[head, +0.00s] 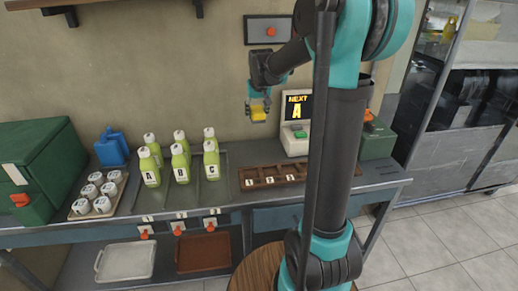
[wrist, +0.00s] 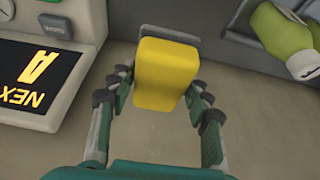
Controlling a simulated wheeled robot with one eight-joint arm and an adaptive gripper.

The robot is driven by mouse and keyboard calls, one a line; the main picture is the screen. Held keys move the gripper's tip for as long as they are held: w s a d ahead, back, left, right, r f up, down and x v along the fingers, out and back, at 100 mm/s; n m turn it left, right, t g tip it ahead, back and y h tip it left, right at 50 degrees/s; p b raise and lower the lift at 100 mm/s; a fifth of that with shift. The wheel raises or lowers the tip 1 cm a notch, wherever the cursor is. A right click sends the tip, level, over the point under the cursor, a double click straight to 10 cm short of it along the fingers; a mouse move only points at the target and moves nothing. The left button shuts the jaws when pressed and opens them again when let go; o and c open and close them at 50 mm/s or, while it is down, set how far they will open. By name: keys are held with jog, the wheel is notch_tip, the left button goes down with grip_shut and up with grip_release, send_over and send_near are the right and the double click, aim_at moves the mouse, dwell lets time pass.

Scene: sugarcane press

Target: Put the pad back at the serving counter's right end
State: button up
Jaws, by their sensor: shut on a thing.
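The yellow pad (head: 258,116) is held in my gripper (head: 257,106), in the air above the back of the serving counter, left of the display machine. In the wrist view the pad (wrist: 168,72) sits between the two fingers of my gripper (wrist: 158,90), which are shut on it. The right end of the serving counter (head: 386,178) shows right of my arm. My arm hides part of the counter front and the top left of that end.
The display machine (head: 298,125) reads "NEXT A". A brown numbered rack (head: 262,178) lies below the pad. Several green bottles (head: 181,163) stand to the left.

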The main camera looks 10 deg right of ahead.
aim_at(257, 151)
notch_tip(257, 151, down, 17)
jog(key=shift+r, duration=0.1)
dwell(0.3)
jog(key=o, duration=1.1)
